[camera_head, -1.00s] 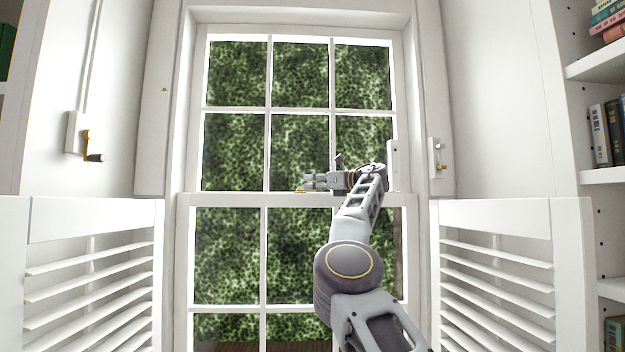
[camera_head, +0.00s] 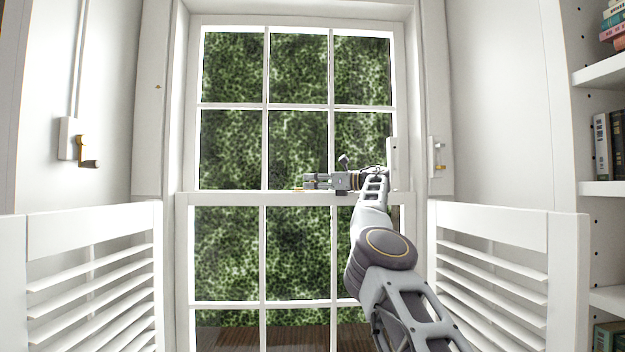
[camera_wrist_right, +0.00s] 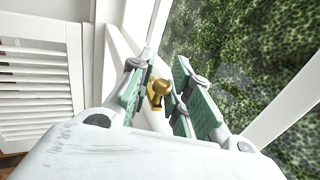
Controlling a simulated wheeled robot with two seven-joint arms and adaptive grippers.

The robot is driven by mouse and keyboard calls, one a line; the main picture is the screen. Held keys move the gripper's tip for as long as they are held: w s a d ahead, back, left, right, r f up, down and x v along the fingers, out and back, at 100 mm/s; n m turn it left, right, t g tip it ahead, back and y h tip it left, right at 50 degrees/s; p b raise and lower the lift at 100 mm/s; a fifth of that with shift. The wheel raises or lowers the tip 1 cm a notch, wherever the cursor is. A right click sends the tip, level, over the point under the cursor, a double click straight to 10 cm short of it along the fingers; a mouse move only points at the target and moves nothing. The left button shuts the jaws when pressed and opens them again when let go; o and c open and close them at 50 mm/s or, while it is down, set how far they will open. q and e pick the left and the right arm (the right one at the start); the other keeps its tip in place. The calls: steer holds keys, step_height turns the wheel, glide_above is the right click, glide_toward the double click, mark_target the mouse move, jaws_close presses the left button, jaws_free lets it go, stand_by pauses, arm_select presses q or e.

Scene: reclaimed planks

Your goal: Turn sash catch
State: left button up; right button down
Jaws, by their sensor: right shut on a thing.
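The brass sash catch (camera_wrist_right: 158,93) sits on the white meeting rail (camera_head: 230,199) of the sash window. In the wrist view its knob stands between the green-padded fingers of my right gripper (camera_wrist_right: 157,88). In the head view a bit of the catch (camera_head: 297,189) shows at the fingertips of my right gripper (camera_head: 307,182), which lies level just over the rail. The right gripper is shut on the catch; its finger contact is partly hard to see. My left gripper is out of view.
White louvred shutters stand at the left (camera_head: 90,280) and right (camera_head: 492,270) in front of the window. A brass-handled crank (camera_head: 86,152) is on the left wall. A bookshelf (camera_head: 600,188) is at the far right.

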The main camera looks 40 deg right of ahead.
steer(key=shift+d, duration=0.15)
steer(key=c, duration=1.7)
jaws_free()
steer(key=shift+c, duration=0.2)
steer(key=o, duration=0.4)
steer(key=shift+w+d+f, duration=0.15)
steer(key=shift+w+f, duration=0.1)
steer(key=shift+c, duration=0.2)
steer(key=shift+s+a+r, duration=0.15)
steer(key=shift+a, duration=0.05)
steer(key=shift+s+d, duration=0.35)
steer(key=shift+s, duration=0.05)
steer(key=v, duration=1.1)
steer(key=shift+w, duration=0.1)
